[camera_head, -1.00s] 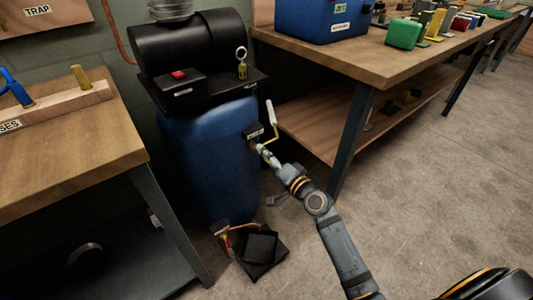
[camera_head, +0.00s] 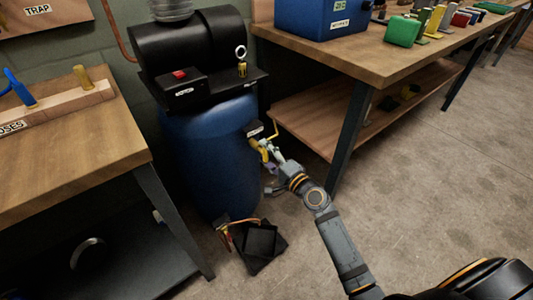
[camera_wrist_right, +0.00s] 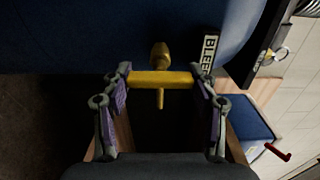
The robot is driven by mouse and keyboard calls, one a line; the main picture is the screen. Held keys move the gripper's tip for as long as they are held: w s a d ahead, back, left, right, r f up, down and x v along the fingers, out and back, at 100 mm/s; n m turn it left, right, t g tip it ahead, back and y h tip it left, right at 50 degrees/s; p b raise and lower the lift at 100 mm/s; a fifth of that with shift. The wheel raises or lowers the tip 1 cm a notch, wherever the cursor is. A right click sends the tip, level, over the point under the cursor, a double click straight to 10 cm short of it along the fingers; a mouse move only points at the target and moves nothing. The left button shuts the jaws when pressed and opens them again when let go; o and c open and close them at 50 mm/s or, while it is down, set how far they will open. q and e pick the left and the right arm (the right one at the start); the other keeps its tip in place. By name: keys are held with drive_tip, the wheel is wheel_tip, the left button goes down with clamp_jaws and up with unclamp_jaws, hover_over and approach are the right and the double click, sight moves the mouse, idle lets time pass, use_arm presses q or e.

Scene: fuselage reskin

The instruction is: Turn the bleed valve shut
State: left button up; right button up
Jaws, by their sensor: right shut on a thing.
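The bleed valve (camera_head: 263,146) is a small yellow-brass fitting on the front right of the blue drum (camera_head: 205,155). In the right wrist view, its yellow crossbar handle (camera_wrist_right: 148,78) spans the gap between the fingertips, with a brass stem (camera_wrist_right: 160,55) behind it. A "BLEED" label (camera_wrist_right: 210,50) is beside it. My right gripper (camera_head: 268,155) is at the valve, and in the right wrist view (camera_wrist_right: 163,88) its two fingers are shut on the ends of the handle. The fingers partly hide the valve in the head view. My left gripper is not in view.
A black tank (camera_head: 190,50) and a box with a red button (camera_head: 181,83) sit above the drum. Workbenches stand left (camera_head: 70,135) and right (camera_head: 385,60). The floor at right is open.

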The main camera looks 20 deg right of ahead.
drive_tip(key=o, duration=1.2)
drive_tip(key=shift+c, duration=0.2)
drive_tip(key=v, duration=0.7)
drive_tip(key=shift+s, duration=0.2)
drive_tip(key=shift+d, duration=0.1)
